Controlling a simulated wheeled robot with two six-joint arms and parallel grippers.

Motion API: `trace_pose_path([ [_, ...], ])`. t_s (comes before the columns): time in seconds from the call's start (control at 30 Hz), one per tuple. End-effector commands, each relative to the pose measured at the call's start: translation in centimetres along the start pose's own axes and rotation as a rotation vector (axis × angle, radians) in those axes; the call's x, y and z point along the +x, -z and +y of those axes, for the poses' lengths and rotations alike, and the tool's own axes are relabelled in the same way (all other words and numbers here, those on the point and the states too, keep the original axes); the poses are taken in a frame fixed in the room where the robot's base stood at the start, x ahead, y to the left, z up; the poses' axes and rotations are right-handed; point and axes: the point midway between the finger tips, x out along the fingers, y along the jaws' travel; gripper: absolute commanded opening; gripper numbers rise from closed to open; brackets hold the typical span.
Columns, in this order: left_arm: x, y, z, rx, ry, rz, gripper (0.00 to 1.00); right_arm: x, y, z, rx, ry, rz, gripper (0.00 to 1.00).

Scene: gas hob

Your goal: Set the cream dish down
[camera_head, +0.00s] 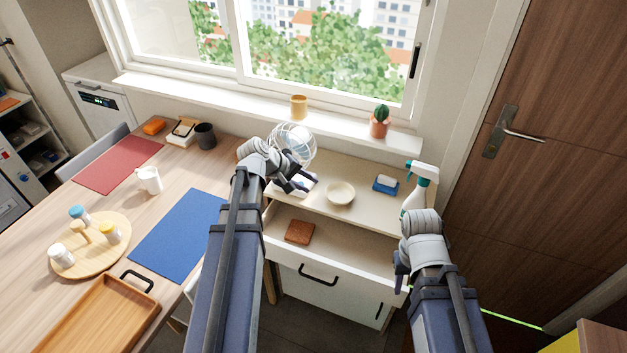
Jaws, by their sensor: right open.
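The cream dish (341,193) is a small shallow round bowl. It sits upright on the pale cabinet top (362,209), near its front edge. My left gripper (309,186) is just left of the dish and apart from it. Its dark fingers look spread, with a white surface showing between them. My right gripper (401,281) is open at the right front of the cabinet, lower in the picture than the dish and clear of it. Its fingers are partly hidden by my wrist.
A round wire fan (293,141) stands behind my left gripper. A blue-and-white sponge (385,184) and spray bottle (418,190) are right of the dish. Below, an open drawer holds a brown square item (299,231). The wooden table (185,195) lies left.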

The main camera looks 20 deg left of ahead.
Motion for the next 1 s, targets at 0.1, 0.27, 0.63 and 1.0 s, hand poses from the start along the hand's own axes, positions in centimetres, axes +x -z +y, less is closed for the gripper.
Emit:
trace_pose_path([
  [0.1, -0.6, 0.0, 0.1, 0.000, 0.000, 0.000, 0.34, -0.5, 0.0, 0.0, 0.000, 0.000, 0.000, 0.41],
  [0.27, -0.5, -0.2, 0.0, 0.006, 0.003, -0.003, 0.34, -0.4, 0.0, 0.0, 0.000, 0.000, 0.000, 0.41],
  [0.63, 4.2, -16.6, -0.3, 0.551, 0.339, -0.234, 0.34, -0.4, 0.0, 0.0, 0.000, 0.000, 0.000, 0.41],
  [1.0, 3.1, -27.6, -3.5, 1.101, 0.675, -0.401, 0.34, -0.4, 0.0, 0.0, 0.000, 0.000, 0.000, 0.41],
])
